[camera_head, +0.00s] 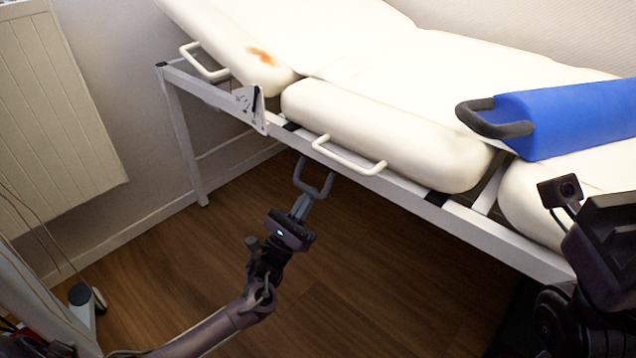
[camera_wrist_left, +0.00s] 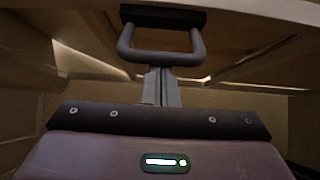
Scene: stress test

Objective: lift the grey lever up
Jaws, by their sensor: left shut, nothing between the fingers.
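The grey lever (camera_head: 328,184) is a U-shaped handle hanging below the white frame rail of the couch. In the left wrist view the lever (camera_wrist_left: 190,58) hangs from a dark mount, its crossbar at the bottom. My left gripper (camera_head: 302,203) is shut and empty, its fingers pointing up at the crossbar. In the left wrist view the fingertips (camera_wrist_left: 160,72) meet the underside of the crossbar in the picture; I cannot tell whether they touch it. Part of my right arm's dark end (camera_head: 607,235) shows at the right edge, its fingers hidden.
The cream couch (camera_head: 385,140) stands above, with pale side handles (camera_head: 348,163) on its rail. A blue bolster (camera_head: 575,115) with a dark handle lies on it. An orange-brown stain marks the left cushion. A radiator (camera_head: 50,110) is at left. Wooden floor below is open.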

